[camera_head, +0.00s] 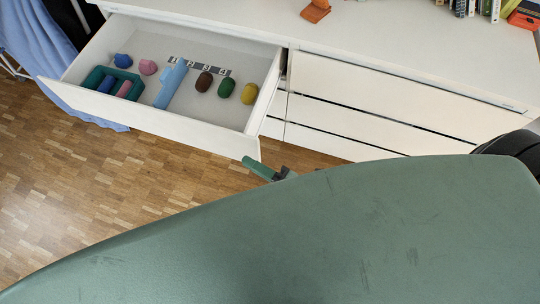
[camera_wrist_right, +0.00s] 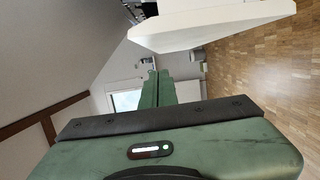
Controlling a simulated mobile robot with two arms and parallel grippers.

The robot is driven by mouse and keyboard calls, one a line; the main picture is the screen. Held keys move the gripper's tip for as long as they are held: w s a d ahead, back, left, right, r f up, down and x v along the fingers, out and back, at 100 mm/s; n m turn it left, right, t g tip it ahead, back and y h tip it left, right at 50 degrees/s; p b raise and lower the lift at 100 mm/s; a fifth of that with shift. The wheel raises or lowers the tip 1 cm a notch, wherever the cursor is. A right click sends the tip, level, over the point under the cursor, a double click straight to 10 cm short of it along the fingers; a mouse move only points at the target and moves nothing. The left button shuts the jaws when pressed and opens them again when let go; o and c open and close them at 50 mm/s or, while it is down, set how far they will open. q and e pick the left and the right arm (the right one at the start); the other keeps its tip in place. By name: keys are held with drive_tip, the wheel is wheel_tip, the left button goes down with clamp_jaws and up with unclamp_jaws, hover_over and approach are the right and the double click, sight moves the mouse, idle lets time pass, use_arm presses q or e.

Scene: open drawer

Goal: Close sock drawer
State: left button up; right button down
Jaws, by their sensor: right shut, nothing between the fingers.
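The white sock drawer (camera_head: 190,128) is pulled well out of the dresser at the upper left of the head view. It holds several rolled socks, among them a yellow one (camera_head: 249,93) and a brown one (camera_head: 204,82), a teal box (camera_head: 112,83) and a long light-blue item (camera_head: 171,84). My right gripper (camera_head: 262,168) is shut and empty, just off the drawer front's right corner; whether it touches is unclear. In the wrist view the shut green fingers (camera_wrist_right: 157,88) lie beside and below a white panel edge (camera_wrist_right: 205,25). My left gripper is not in view.
The white dresser (camera_head: 400,95) has other drawers closed at the right. An orange object (camera_head: 316,10) and books (camera_head: 480,8) stand on its top. Blue cloth (camera_head: 40,45) hangs at the left. The wooden floor (camera_head: 90,180) before the drawer is clear.

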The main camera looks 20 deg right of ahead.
sight(259, 152)
drive_tip(key=w+d, duration=0.2)
drive_tip(key=shift+w+d, duration=0.3)
drive_tip(key=shift+w, duration=0.05)
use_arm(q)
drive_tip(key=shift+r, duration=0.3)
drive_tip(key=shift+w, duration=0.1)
use_arm(e)
drive_tip(key=shift+w+d, duration=0.1)
